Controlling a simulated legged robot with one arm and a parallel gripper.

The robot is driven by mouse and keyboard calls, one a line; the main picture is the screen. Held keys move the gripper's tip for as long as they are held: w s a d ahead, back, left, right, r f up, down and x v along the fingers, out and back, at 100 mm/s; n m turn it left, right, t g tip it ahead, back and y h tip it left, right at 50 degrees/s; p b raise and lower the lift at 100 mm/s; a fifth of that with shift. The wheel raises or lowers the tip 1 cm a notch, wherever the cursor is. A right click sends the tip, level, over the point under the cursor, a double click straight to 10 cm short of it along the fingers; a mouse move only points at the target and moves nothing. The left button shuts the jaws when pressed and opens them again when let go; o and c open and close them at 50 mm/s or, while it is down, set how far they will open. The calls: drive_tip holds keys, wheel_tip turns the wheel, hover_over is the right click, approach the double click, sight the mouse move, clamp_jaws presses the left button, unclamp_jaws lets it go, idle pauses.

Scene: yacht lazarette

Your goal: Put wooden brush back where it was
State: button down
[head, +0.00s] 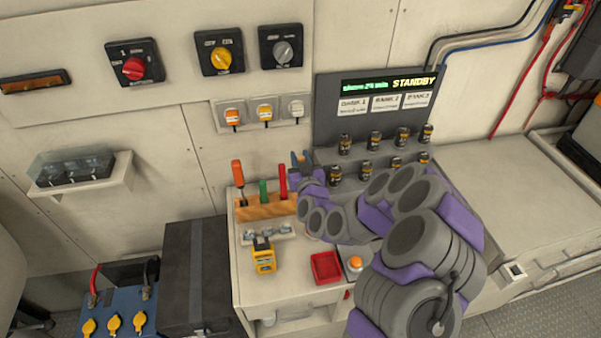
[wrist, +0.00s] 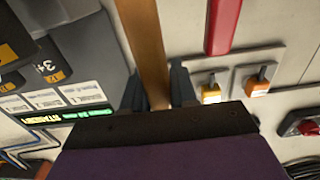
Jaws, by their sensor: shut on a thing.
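My gripper (head: 303,165) is at the right end of the wooden rack, in front of the grey panel. In the wrist view my gripper (wrist: 158,92) is shut on the wooden brush (wrist: 146,45), seen as a brown wooden handle between the two fingers. The brush's bristles are not visible, and in the head view my arm hides most of it. The wooden rack (head: 262,211) stands on the white bench with orange, green and red handled tools upright in it. The red handle (head: 283,181) is just left of my gripper; it also shows in the wrist view (wrist: 223,25).
A yellow meter (head: 263,256), a red tray (head: 326,267) and an orange button (head: 355,263) are on the bench in front of the rack. Switches (head: 265,113) are on the wall.

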drive_tip(key=shift+f, duration=0.3)
drive_tip(key=f, duration=0.1)
drive_tip(key=d+f, duration=0.1)
drive_tip(key=f, duration=0.1)
drive_tip(key=shift+d+f+b, duration=0.1)
drive_tip(key=shift+f+b, duration=0.05)
drive_tip(key=shift+b, duration=0.25)
drive_tip(key=shift+a, duration=0.25)
drive_tip(key=c, duration=1.1)
unclamp_jaws()
drive_tip(key=shift+a, duration=0.15)
drive_tip(key=shift+o, duration=1.1)
drive_tip(key=shift+d, duration=0.25)
